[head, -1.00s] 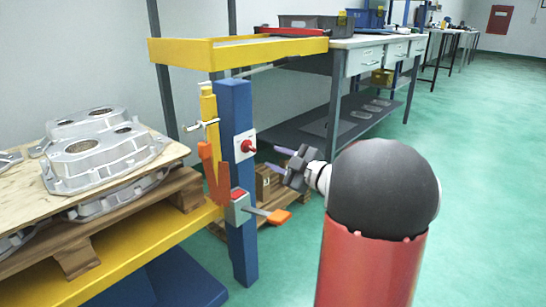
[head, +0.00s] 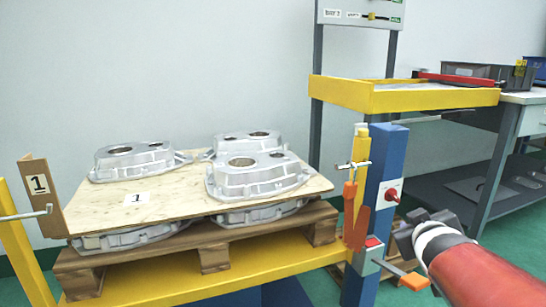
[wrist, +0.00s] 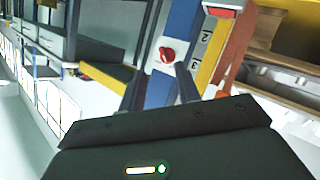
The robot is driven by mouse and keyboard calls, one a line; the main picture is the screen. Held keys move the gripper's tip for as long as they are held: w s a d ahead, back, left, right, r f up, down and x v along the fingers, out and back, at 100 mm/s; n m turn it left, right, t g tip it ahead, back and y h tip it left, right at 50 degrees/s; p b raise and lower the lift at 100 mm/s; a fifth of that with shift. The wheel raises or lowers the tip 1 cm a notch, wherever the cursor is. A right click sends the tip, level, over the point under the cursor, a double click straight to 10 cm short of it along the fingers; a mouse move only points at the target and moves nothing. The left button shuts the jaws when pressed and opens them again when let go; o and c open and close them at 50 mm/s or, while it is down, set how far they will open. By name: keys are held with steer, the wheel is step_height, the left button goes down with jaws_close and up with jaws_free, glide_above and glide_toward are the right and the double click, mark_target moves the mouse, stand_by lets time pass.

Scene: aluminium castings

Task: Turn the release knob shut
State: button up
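The release knob (head: 391,195) is small and red, on a pale plate on the blue post (head: 385,150) at the right of the head view. In the wrist view the knob (wrist: 167,54) shows beyond and between my two fingers. My gripper (head: 408,222) is just to the right of the knob in the head view, its fingers hard to make out there. In the wrist view my gripper (wrist: 161,88) has its fingers apart with nothing between them, and a gap to the knob seems to remain.
Below the knob, a grey box (head: 369,258) carries a lever with an orange end (head: 415,281). An orange lever (head: 357,222) hangs beside the post. Left is a pallet (head: 210,258) of aluminium castings (head: 258,177). A yellow tray (head: 410,98) sits above.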

steer(key=s+a+f+m+g+y, duration=0.1)
steer(key=s+a+f+g+y, duration=0.1)
steer(key=s+a+f+g, duration=0.45)
steer(key=s+a+f+m+g+y, duration=0.1)
steer(key=s+a+f+m+y, duration=0.15)
steer(key=s+a, duration=0.75)
steer(key=w+d+r+p+v, duration=0.1)
steer(key=w+p+v, duration=0.1)
steer(key=p+v, duration=1)
steer(key=shift+d+n+p, duration=0.25)
steer(key=shift+n+p, duration=0.1)
steer(key=shift+s+d+r+h, duration=0.1)
steer(key=shift+d+r+h, duration=0.05)
steer(key=shift+h, duration=0.1)
